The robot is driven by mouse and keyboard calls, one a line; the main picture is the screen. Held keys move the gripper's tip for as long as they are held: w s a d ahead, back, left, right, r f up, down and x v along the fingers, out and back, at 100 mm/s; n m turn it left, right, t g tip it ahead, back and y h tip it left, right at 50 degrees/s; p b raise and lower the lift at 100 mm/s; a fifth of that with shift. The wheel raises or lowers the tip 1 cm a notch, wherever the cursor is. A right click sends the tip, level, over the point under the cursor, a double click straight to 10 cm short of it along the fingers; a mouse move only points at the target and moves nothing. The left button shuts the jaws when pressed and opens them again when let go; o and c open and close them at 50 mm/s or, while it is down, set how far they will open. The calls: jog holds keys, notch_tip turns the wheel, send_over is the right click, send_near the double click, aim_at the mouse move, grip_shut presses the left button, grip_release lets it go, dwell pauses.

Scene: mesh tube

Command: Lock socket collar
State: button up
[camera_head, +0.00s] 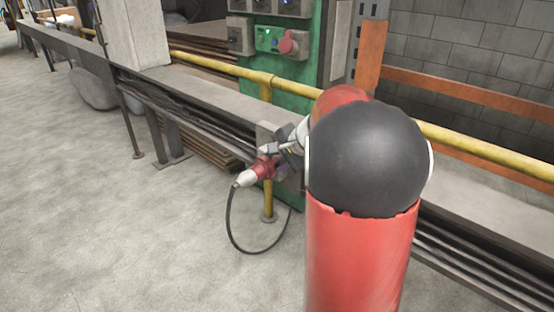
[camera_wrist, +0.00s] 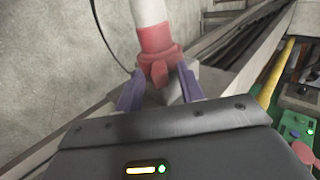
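The red socket collar (camera_wrist: 160,65) is at the top centre of the wrist view, with a small red tab facing me. A white plug body (camera_wrist: 149,12) joins its far end. The red connector also shows in the head view (camera_head: 265,167), with its white plug (camera_head: 246,178) pointing down and left. My gripper (camera_wrist: 160,70) has purple fingers, spread apart, one on each side of the collar. Their tips are at its edges; I cannot tell whether they touch or squeeze it. In the head view my arm hides part of the gripper.
A black cable (camera_head: 232,228) loops from the plug towards the floor. A yellow rail (camera_head: 266,95) and a grey ledge (camera_head: 200,98) run behind the connector. A green control panel (camera_head: 292,60) stands above. The concrete floor (camera_head: 120,230) at left is clear.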

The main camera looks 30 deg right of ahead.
jog(key=shift+c, duration=0.5)
grip_shut()
jog(key=shift+f+b, duration=0.15)
jog(key=shift+b, duration=0.15)
jog(key=b, duration=0.2)
jog(key=f+b, duration=0.1)
jog(key=shift+s+d+t+b, duration=0.1)
jog(key=shift+s+t+b, duration=0.1)
jog(key=shift+t+b, duration=0.2)
jog(key=shift+b, duration=0.8)
jog(key=shift+s+t+y+b, duration=0.15)
jog(key=shift+t+y+b, duration=0.2)
jog(key=shift+b, duration=0.45)
jog(key=shift+r, duration=0.25)
